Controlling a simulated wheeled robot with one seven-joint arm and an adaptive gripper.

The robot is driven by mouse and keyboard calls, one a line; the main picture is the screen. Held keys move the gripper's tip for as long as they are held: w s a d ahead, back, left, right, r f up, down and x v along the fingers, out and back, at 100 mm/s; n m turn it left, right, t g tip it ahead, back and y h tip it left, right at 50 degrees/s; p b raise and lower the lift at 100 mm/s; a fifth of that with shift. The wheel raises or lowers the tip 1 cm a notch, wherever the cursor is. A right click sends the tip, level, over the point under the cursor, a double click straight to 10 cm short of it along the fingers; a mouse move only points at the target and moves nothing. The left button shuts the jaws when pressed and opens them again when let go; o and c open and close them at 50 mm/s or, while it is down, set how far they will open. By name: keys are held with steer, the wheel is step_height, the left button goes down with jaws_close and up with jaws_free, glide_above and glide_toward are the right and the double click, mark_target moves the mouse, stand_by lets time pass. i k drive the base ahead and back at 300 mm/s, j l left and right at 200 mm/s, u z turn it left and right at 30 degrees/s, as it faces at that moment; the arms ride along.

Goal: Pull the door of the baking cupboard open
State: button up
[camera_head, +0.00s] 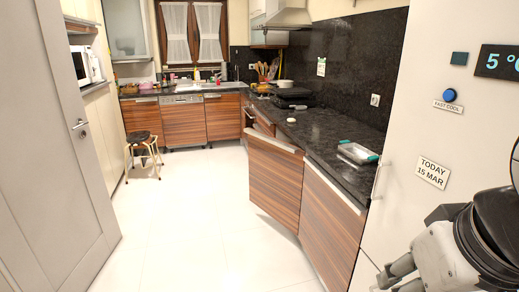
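No label in view names the baking cupboard, so I cannot tell for certain which one it is. In the head view, a wood-grain cupboard door (275,180) under the right-hand counter stands out at an angle from the row, partly open. A pale handle strip runs along its top edge. A nearer wood-grain front (328,228) beside it looks closed, with a similar strip. My gripper (386,281) is at the lower right, in front of the pale fridge front and apart from both wood fronts. Its fingers are partly cut off by the picture edge, and their opening is unclear.
A pale fridge (405,215) with a handle stands close on the right. The dark counter (318,135) holds a tray (358,153). A stool (143,155) stands at the back left. A grey door (55,150) borders the left. The white floor (190,215) between is clear.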

mark_target(277, 167)
steer(key=i+j+z, duration=0.25)
steer(key=i, duration=0.35)
steer(key=i+j+z, duration=0.25)
steer(key=i+j, duration=0.25)
steer(key=i+j+z, duration=0.15)
steer(key=i+j, duration=2.1)
